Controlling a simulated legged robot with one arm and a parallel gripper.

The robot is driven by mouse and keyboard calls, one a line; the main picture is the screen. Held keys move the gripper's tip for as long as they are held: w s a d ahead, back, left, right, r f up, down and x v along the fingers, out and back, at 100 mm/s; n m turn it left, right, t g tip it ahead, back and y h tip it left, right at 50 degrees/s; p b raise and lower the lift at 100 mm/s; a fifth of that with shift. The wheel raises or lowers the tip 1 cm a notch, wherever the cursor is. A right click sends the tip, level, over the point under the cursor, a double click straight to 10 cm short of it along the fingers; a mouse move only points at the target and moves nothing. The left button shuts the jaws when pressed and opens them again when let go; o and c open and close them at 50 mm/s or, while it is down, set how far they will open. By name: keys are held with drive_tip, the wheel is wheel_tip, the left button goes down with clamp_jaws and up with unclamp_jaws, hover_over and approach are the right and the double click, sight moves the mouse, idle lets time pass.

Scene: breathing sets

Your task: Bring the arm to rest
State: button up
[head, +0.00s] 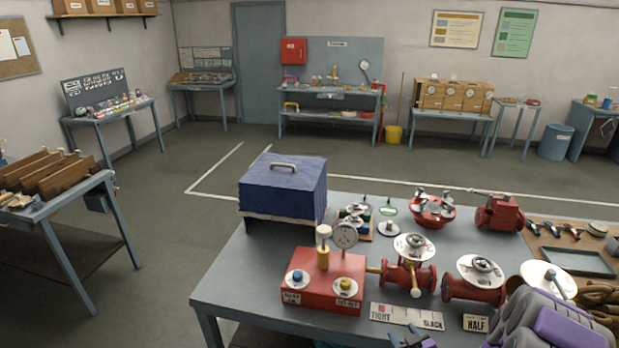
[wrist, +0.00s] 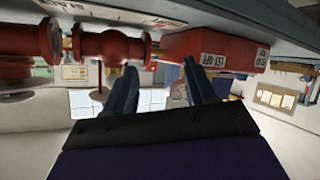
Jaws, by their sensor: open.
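My gripper (wrist: 160,72) shows in the wrist view with its two dark fingers apart and nothing between them. In the head view my gripper (head: 408,338) is at the bottom edge, partly cut off, just in front of the table's TIGHT/SLACK label (head: 406,316). My grey and purple arm (head: 555,322) fills the lower right corner. The wrist picture is upside down; the red box (wrist: 213,46) and red valves (wrist: 112,45) appear beyond the fingers.
The table (head: 235,277) bears a red gauge box (head: 322,282), red valves (head: 408,275), a blue-covered case (head: 283,188) and a tool board (head: 545,235) at right. Brown gloves (head: 598,297) lie close to my arm. The floor left of the table is clear.

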drive_tip(key=s+a+r+m+g+b, duration=0.1)
drive_tip(key=s+a+r+g+b, duration=0.2)
drive_tip(key=s, duration=0.9)
drive_tip(key=s+a+r+m+g+h+b, duration=0.1)
drive_tip(key=s+a+r+g, duration=0.4)
drive_tip(key=s, duration=0.8)
drive_tip(key=s+a+r+m+g+b, duration=0.2)
drive_tip(key=s+a+r+g+b, duration=0.2)
drive_tip(key=s, duration=0.8)
wheel_tip(320, 180, up, 2)
drive_tip(key=g+b, duration=0.2)
drive_tip(key=shift+s+a+r+m+g+h, duration=0.15)
drive_tip(key=shift+a+m+g+h, duration=0.15)
drive_tip(key=shift+a+m+g, duration=0.1)
idle(2.6)
